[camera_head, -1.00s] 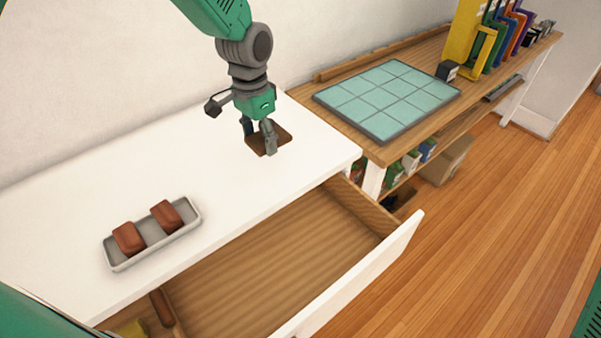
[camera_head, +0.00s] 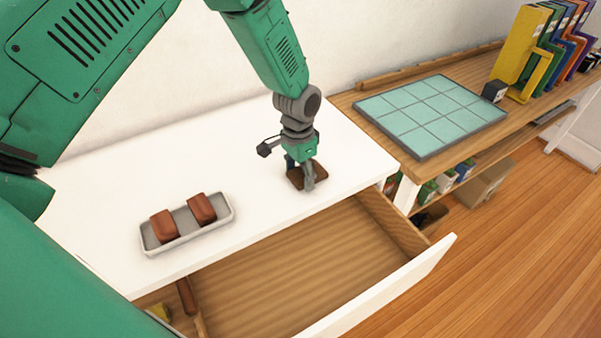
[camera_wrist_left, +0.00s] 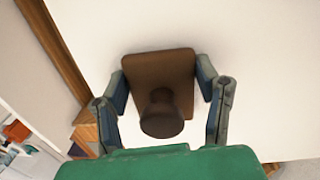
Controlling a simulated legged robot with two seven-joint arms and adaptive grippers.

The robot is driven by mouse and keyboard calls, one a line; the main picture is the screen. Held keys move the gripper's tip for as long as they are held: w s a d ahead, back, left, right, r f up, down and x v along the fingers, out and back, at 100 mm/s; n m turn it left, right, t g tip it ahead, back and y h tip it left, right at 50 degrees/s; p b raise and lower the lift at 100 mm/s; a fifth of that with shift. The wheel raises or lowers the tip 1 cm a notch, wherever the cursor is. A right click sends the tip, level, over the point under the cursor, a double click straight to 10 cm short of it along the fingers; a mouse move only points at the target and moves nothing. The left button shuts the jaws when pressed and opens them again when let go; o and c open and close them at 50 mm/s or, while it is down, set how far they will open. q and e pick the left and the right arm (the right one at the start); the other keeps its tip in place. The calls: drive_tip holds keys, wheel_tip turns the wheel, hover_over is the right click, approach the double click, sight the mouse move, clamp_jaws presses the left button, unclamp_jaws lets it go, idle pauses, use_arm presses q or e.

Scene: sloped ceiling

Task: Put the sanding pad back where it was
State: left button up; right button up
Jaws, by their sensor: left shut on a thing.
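The sanding pad (camera_head: 296,179) is a brown, roughly square block with a dark round knob. My left gripper (camera_head: 300,174) is shut on it, over the white tabletop near its right end. In the left wrist view the pad (camera_wrist_left: 158,66) sits between the two fingers (camera_wrist_left: 160,88), which press on its opposite sides, with the knob towards the camera. I cannot tell whether its underside touches the tabletop. My right gripper is not in view.
A grey tray (camera_head: 233,218) with two red-brown blocks (camera_head: 202,208) stands on the white table (camera_head: 100,185). An open wooden drawer (camera_head: 300,265) juts out at the front, mostly empty. A teal tiled mat (camera_head: 432,114) lies on the wooden shelf, with upright folders (camera_head: 525,45) beyond.

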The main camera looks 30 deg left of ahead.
sight(298, 174)
use_arm(q)
drive_tip(key=o, duration=1.2)
drive_tip(key=shift+s+a+f, duration=0.1)
drive_tip(key=shift+a, duration=0.15)
drive_tip(key=shift+d, duration=0.1)
drive_tip(key=shift+r, duration=0.3)
wheel_tip(298, 174, up, 12)
drive_tip(key=shift+f+b, duration=0.2)
drive_tip(key=shift+b, duration=0.4)
